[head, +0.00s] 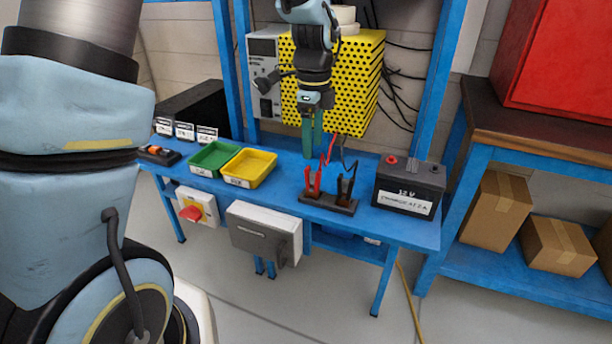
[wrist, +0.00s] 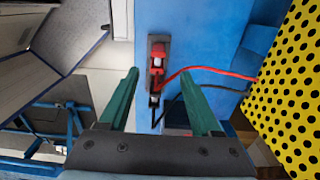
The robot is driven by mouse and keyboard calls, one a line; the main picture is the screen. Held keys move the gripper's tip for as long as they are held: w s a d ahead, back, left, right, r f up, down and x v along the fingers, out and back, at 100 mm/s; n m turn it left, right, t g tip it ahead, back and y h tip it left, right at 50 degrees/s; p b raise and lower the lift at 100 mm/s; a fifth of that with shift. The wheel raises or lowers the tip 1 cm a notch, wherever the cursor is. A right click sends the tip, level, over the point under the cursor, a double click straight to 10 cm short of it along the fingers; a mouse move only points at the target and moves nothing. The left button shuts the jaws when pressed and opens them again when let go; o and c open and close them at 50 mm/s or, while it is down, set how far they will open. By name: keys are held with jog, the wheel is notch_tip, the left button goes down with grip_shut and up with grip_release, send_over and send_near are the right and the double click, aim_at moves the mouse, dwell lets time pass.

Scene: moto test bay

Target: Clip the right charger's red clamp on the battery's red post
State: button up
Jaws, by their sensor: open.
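The red clamp (head: 313,184) stands upright in a dark holder (head: 330,204) on the blue bench, beside a black clamp (head: 345,188). In the wrist view the red clamp (wrist: 157,62) and black clamp (wrist: 154,100) lie between and beyond the finger lines. My gripper (head: 312,150) points down above and behind the clamps, open and empty; its green fingers also show in the wrist view (wrist: 160,85). The battery (head: 408,190) stands right of the holder, with its red post (head: 392,160) on top at the left, bare.
A green bin (head: 213,158) and a yellow bin (head: 249,168) stand left on the bench. A yellow perforated box (head: 350,80) is behind my gripper. Red and black cables run from the clamps. Blue frame posts (head: 440,80) rise at the back.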

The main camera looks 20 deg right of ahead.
aim_at(313, 180)
jog(key=shift+f, duration=0.1)
jog(key=shift+f+p, duration=0.35)
jog(key=shift+f, duration=2.35)
jog(key=shift+s+f+p, duration=0.15)
jog(key=shift+f+p, duration=0.3)
jog(key=shift+f, duration=0.85)
jog(key=shift+s+f+p, duration=0.1)
jog(key=shift+f+p, duration=0.35)
jog(key=shift+f, duration=0.85)
grip_shut()
